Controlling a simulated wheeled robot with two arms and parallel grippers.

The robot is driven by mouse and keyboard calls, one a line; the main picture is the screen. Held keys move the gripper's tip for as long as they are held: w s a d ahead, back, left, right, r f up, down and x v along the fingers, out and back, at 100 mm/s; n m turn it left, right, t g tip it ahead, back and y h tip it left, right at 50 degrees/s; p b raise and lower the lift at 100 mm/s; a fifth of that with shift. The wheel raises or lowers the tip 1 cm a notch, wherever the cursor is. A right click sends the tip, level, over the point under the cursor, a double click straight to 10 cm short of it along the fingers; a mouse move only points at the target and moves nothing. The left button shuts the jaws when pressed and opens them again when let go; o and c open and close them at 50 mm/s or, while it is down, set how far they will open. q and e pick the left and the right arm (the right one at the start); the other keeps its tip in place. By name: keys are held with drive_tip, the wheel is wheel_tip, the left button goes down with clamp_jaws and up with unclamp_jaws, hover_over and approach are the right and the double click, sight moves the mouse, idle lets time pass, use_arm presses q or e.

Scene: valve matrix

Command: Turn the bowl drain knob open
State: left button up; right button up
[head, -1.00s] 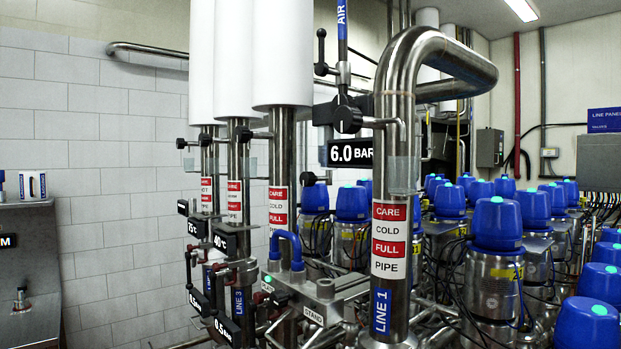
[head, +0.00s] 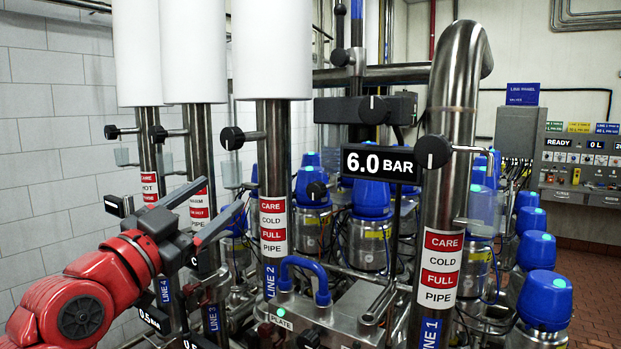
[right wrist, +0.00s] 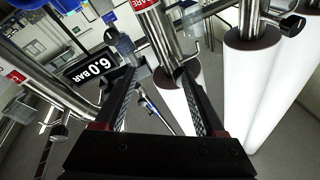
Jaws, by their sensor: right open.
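No knob in view carries a readable bowl drain label. Several black round knobs stand on the pipes in the head view: one on the LINE 1 pipe (head: 432,152), one beside the LINE 2 pipe (head: 232,138), one above the 6.0 BAR sign (head: 374,110). My right gripper (head: 224,192) is open and empty, left of the LINE 2 pipe (head: 273,180). In the right wrist view its two black fingers (right wrist: 157,72) are spread, with a steel pipe (right wrist: 155,35) beyond them. A black knob (right wrist: 293,25) shows at the upper right there. My left gripper is not seen.
The 6.0 BAR sign (head: 380,163) hangs between the pipes. Blue-topped valves (head: 545,300) crowd behind and right. A control panel (head: 585,160) stands at the back right.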

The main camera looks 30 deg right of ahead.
sight(314, 191)
drive_tip(key=s+d+f+m+g+y, duration=0.2)
drive_tip(key=s+d+m+g, duration=0.2)
drive_tip(key=s, duration=0.1)
drive_tip(key=p+x, duration=0.2)
drive_tip(key=x, duration=0.3)
drive_tip(key=r+p+x, duration=0.1)
drive_tip(key=p+x, duration=0.1)
drive_tip(key=x, duration=0.3)
drive_tip(key=p+x, duration=0.2)
drive_tip(key=x, duration=0.3)
drive_tip(key=shift+d+r, duration=0.2)
drive_tip(key=shift+d, duration=0.1)
drive_tip(key=shift+w+d+f+p, duration=0.15)
drive_tip(key=shift+w+d+p, duration=0.2)
drive_tip(key=shift+d, duration=0.25)
clamp_jaws()
